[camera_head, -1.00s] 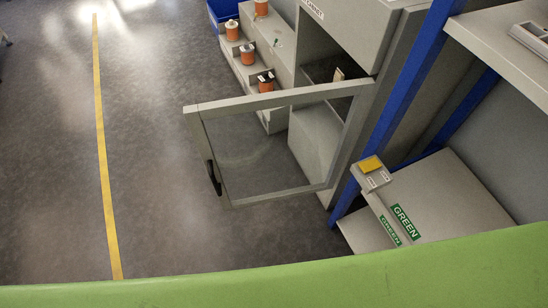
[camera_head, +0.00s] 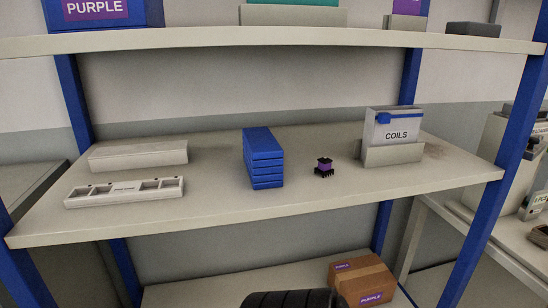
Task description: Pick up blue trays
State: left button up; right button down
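A stack of several blue trays (camera_head: 263,158) stands on the middle shelf of a rack with blue posts, near the shelf's centre. The trays lie flat on one another, with their narrow ends facing me. Neither of my grippers shows in the head view, so I cannot see whether they are open or shut.
The middle shelf (camera_head: 330,195) also holds a black and purple coil (camera_head: 324,168), a COILS box (camera_head: 393,136), a white slotted holder (camera_head: 124,191) and a pale block (camera_head: 138,155). A cardboard box (camera_head: 361,279) sits below.

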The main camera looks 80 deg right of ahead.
aim_at(263, 155)
jog(key=z, duration=2.4)
